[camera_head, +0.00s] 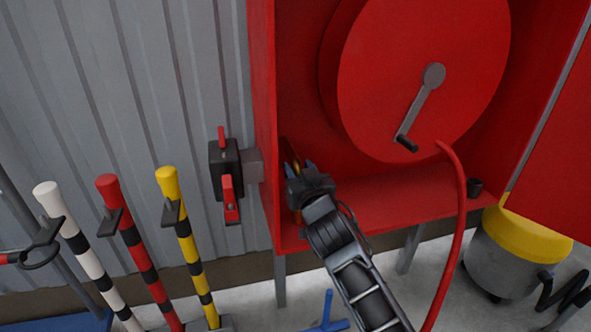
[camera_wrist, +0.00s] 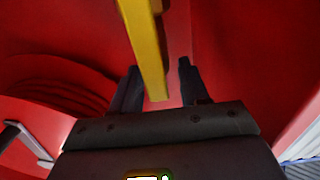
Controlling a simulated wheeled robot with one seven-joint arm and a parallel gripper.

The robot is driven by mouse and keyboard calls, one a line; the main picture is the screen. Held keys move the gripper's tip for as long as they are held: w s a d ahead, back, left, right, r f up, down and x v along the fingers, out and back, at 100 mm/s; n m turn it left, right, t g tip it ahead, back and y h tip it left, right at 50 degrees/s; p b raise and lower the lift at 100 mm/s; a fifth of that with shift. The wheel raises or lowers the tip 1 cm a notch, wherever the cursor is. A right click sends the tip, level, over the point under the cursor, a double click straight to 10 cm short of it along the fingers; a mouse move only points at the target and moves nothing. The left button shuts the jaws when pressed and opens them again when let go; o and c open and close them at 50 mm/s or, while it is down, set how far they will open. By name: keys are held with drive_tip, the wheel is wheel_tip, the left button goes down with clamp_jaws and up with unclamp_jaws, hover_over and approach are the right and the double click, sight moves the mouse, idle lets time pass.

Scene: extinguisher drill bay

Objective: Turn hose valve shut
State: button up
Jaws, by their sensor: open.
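A yellow bar (camera_wrist: 146,40), which looks like the hose valve's lever, runs down from the top of the wrist view. Its lower end lies between the two dark fingers of my gripper (camera_wrist: 159,65). The fingers are apart, with a gap showing on the right side of the bar; on the left, bar and finger look close, and I cannot tell whether they touch. In the head view my gripper (camera_head: 299,168) is at the left inside the red cabinet (camera_head: 262,110). It hides most of the valve, with only a thin yellow-orange sliver showing. The valve body is not clearly visible.
A red hose reel (camera_head: 420,50) with a grey crank (camera_head: 420,100) fills the cabinet's right. A red hose (camera_head: 459,230) hangs down from it. A black box with red levers (camera_head: 225,180) is left of the cabinet. Striped poles (camera_head: 185,235) stand lower left; a yellow-topped bin (camera_head: 515,260) stands right.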

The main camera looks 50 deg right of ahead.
clamp_jaws()
idle(0.4)
